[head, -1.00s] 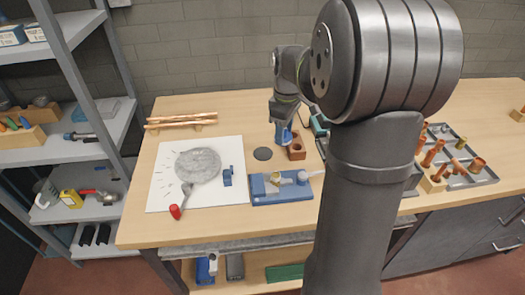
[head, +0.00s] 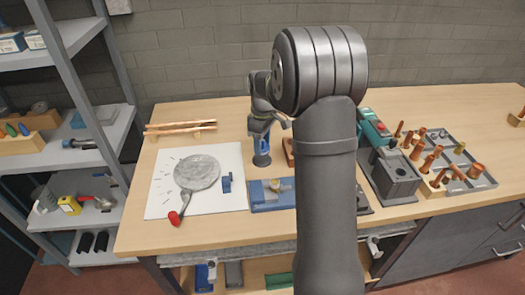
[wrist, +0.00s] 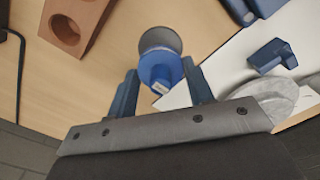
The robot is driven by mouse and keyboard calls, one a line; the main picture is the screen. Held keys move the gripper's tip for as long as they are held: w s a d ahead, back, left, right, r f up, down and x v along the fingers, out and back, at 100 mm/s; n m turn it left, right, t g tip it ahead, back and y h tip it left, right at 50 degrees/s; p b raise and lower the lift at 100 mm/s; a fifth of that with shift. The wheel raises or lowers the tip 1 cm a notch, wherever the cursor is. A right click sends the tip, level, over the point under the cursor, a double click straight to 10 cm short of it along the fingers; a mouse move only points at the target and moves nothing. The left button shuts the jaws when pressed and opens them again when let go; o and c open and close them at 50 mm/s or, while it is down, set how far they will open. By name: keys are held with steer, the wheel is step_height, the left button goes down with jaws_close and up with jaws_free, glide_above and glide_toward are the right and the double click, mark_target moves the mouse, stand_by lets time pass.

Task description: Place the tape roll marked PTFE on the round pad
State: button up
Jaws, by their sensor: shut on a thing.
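My gripper (wrist: 159,72) is shut on a blue tape roll (wrist: 161,66), which sits between the two fingertips in the wrist view. A small white label shows on the roll, but its lettering is too small to read. The round pad (wrist: 160,38) is a dark grey disc on the table, partly hidden behind the roll. I cannot tell whether the roll touches the pad.
A wooden block with holes (wrist: 75,20) stands close beside the pad. A white sheet (head: 225,155) with a round grey piece (head: 197,172) and a small blue part (head: 227,184) lies to the left. A blue tray (head: 268,205) stands in front.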

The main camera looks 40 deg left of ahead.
mark_target(263, 141)
steer(key=shift+f, duration=1.95)
steer(key=shift+f, duration=0.15)
steer(key=o, duration=0.8)
step_height(263, 141, up, 12)
steer(key=shift+r, duration=0.2)
